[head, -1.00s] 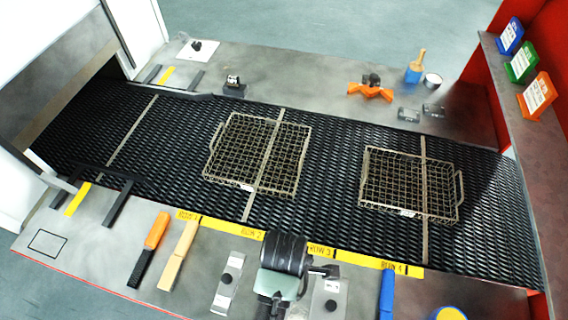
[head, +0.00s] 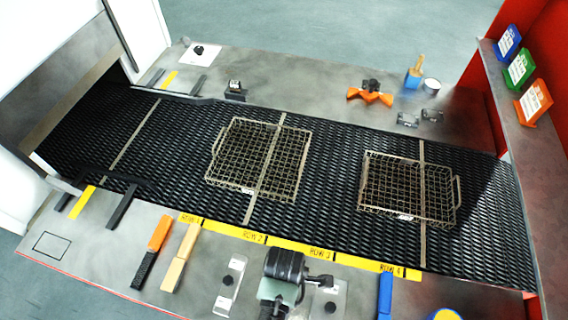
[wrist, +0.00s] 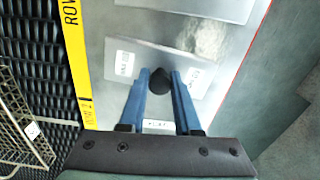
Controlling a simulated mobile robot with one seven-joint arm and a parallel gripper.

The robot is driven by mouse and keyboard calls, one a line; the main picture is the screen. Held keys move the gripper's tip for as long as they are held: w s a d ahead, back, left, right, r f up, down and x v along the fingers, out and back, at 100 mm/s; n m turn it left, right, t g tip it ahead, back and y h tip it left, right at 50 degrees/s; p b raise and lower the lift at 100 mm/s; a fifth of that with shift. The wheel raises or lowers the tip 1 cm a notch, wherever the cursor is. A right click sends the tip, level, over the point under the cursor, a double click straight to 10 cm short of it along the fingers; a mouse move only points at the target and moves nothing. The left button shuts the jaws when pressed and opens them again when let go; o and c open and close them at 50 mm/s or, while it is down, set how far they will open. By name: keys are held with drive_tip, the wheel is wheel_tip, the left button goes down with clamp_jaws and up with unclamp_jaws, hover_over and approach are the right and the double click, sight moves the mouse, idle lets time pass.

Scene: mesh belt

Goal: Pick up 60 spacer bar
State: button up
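In the wrist view a pale metal bar (wrist: 181,75) lies crosswise on the bench, with a black knob (wrist: 160,85) at its middle and a white label near each end. The lettering is too small to read, so I cannot confirm it is the 60 spacer bar. My gripper (wrist: 160,76) has two blue fingers, apart, one on each side of the knob. I cannot tell whether they touch it. In the head view my arm hides the gripper. Similar knobbed bars show left (head: 231,268) and right (head: 340,293) of my arm.
A yellow row strip (head: 290,245) separates the bench from the black mesh belt, which carries two wire baskets (head: 298,175) (head: 452,195). An orange-and-black bar (head: 150,250), a tan bar (head: 181,258) and a blue bar (head: 385,294) lie on the near bench.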

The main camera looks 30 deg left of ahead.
clamp_jaws()
drive_tip(key=shift+r, duration=0.15)
